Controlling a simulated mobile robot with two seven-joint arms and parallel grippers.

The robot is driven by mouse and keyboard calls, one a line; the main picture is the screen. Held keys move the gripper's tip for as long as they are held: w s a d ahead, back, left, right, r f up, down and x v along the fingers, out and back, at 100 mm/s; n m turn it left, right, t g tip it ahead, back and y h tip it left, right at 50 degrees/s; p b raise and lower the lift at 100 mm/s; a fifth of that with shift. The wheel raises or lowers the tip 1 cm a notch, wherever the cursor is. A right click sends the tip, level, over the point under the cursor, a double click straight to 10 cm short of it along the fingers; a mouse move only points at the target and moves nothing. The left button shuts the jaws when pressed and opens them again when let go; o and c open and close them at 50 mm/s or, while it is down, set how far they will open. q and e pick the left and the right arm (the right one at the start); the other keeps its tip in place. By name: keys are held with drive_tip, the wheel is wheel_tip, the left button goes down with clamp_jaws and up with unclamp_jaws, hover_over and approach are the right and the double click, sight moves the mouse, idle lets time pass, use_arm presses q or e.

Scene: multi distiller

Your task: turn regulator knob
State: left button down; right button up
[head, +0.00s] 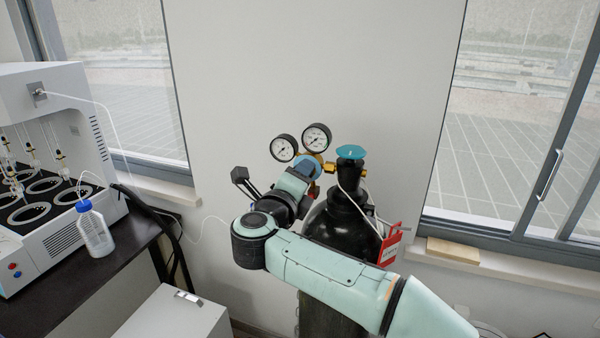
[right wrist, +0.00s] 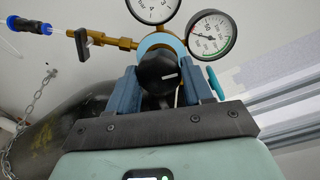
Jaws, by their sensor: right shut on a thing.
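The regulator knob (right wrist: 158,72) is black with a small white mark. It sits between the blue fingers of my right gripper (right wrist: 160,88) in the right wrist view, and the gripper is shut on it. In the head view my right gripper (head: 306,168) reaches the regulator from the front and hides the knob. The regulator's left gauge (head: 284,148) and right gauge (head: 316,137) stand above it. Its brass body (right wrist: 110,42) shows in the right wrist view. The black gas cylinder (head: 340,222) stands behind my arm. My left gripper is not in view.
A teal valve handwheel (head: 350,152) tops the cylinder, close right of the gripper. A dark table (head: 75,262) at left holds the distiller (head: 50,120) and wash bottle (head: 95,232).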

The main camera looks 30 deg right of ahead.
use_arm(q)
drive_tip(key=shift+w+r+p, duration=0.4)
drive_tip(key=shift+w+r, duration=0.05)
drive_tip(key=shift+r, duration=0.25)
use_arm(e)
drive_tip(key=shift+n, duration=0.9)
drive_tip(key=shift+f, duration=0.1)
drive_tip(key=o, duration=1)
drive_tip(key=shift+a, duration=0.15)
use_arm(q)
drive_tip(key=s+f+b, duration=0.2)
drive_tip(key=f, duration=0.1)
use_arm(e)
drive_tip(key=v, duration=1.3)
drive_tip(key=shift+s+a, duration=0.1)
